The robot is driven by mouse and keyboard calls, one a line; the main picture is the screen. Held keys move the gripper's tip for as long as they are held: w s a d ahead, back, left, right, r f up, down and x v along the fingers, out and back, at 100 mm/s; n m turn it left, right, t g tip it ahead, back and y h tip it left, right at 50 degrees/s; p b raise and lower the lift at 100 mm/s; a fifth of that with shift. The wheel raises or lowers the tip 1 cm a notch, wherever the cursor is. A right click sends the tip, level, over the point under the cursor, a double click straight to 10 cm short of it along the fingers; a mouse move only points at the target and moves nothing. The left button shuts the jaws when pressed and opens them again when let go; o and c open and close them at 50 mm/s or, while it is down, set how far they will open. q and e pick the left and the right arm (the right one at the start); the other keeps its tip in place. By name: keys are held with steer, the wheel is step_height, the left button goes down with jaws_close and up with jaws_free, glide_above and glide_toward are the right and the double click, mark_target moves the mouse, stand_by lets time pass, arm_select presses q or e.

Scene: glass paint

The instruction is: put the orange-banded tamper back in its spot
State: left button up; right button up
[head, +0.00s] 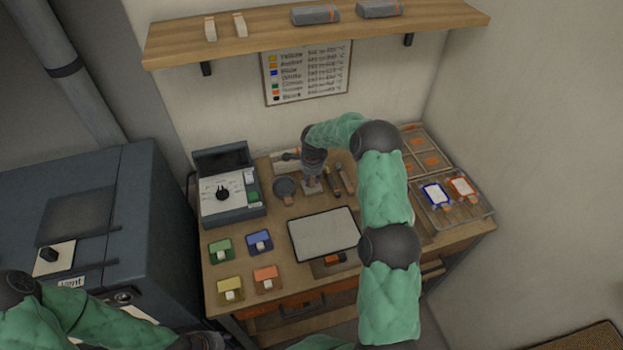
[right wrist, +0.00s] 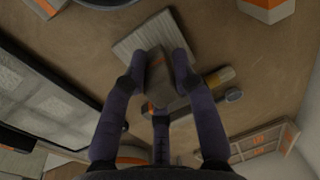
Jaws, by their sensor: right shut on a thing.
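My right gripper (head: 313,186) reaches down to the back middle of the workbench. In the right wrist view its fingers (right wrist: 160,75) are closed around a grey upright part. The pale plate also shows below the gripper in the head view (head: 312,188). I cannot tell whether it touches the bench. The tamper's spot is not clearly seen. My left gripper (head: 203,341) is at the bottom left, mostly cut off.
A dark round pan (head: 285,187) lies just left of the gripper, and dark tools (head: 343,180) lie right of it. A pale sheet in a dark frame (head: 324,235) lies in front. A control box (head: 228,190), coloured tubs (head: 260,241) and a right-hand tray (head: 452,212) surround them.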

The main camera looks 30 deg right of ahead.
steer(key=shift+f, duration=0.15)
stand_by(0.3)
steer(key=o, duration=1.1)
step_height(320, 180, up, 12)
steer(key=s, duration=0.1)
steer(key=shift+s+a, duration=0.2)
steer(key=shift+s, duration=0.05)
